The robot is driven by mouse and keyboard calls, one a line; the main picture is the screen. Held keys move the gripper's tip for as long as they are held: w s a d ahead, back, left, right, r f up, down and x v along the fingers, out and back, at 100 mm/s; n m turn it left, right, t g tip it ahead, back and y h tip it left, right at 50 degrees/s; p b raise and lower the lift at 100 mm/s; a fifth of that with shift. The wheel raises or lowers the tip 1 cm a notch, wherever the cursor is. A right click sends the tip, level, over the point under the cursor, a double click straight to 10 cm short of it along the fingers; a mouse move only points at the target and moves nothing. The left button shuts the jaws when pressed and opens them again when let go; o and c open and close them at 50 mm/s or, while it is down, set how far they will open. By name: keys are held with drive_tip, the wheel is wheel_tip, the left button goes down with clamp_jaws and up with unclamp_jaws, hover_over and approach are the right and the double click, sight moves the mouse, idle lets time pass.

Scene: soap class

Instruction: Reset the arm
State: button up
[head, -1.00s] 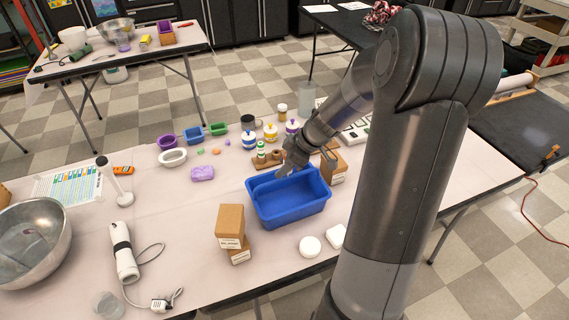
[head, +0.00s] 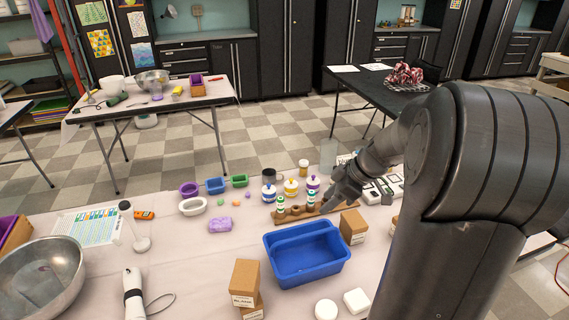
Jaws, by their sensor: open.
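My gripper (head: 334,203) is in the head view at the right of centre, at the end of my dark arm. It hangs above the far side of the blue bin, near the brown wooden rack (head: 296,213) with small green-capped bottles. It is small in the picture, and I see nothing held in it. The blue bin (head: 306,256) sits on the near table and looks empty inside. My arm covers the right part of the table.
Cardboard boxes (head: 244,283) stand beside the bin, with another box (head: 353,227) to its right. A metal bowl (head: 40,281) is at the left.

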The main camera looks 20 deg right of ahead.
drive_tip(key=s+a+r+m+h, duration=0.1)
drive_tip(key=s+a+r+m, duration=0.1)
drive_tip(key=s+a, duration=0.3)
drive_tip(key=s+a+r+m+t+h, duration=0.1)
drive_tip(key=s+a+r+m+h, duration=0.1)
drive_tip(key=s, duration=0.6)
drive_tip(key=s+a+r+m+t+h, duration=0.1)
drive_tip(key=s+a+r+m+h, duration=0.1)
drive_tip(key=s+a+r+m, duration=0.2)
drive_tip(key=s+a+m, duration=0.3)
drive_tip(key=shift+a+r, duration=0.15)
drive_tip(key=shift+a, duration=0.15)
